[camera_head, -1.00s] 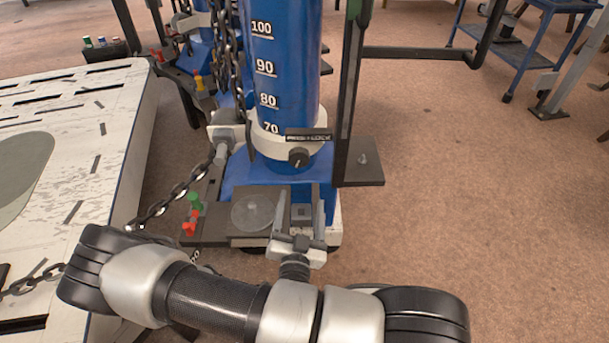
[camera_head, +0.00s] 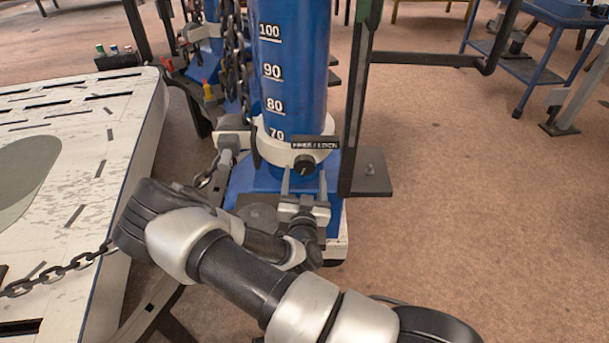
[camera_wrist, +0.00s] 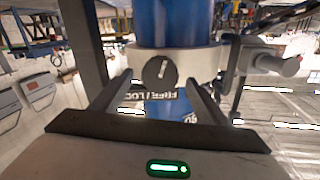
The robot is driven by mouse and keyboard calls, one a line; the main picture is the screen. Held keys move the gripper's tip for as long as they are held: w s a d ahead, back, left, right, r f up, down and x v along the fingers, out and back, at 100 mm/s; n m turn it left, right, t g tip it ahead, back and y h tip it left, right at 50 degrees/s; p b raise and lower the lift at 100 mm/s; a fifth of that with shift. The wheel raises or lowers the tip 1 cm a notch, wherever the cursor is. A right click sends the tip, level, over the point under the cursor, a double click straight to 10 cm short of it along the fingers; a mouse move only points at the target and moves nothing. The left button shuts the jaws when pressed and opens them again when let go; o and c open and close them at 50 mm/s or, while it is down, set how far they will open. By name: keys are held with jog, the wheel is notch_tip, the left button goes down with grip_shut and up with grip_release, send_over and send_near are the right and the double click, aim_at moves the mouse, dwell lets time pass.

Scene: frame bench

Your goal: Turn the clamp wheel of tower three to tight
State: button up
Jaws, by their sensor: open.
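The blue tower (camera_head: 293,70) stands upright at the middle, with a white scale and a pale collar (camera_head: 272,146) around it. I see no tower number. On the collar's front sits a small dark round clamp wheel (camera_head: 304,165) under a black FREE / LOCK plate (camera_head: 315,143). My gripper (camera_head: 304,176) is open, just below and in front of the wheel, its fingers pointing up toward it. In the wrist view the wheel (camera_wrist: 160,71) lies between the two fingertips (camera_wrist: 160,84), apart from both. Its white mark is nearly vertical there, slightly tilted.
A pale slotted bench (camera_head: 85,200) with a dark chain (camera_head: 60,268) fills the left. A dark upright post (camera_head: 356,100) with a foot plate (camera_head: 372,172) stands right of the tower. A blue cart (camera_head: 540,60) is at the back right.

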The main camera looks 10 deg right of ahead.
jog(key=shift+x, duration=1.05)
jog(key=c, duration=1)
jog(key=shift+c, duration=0.2)
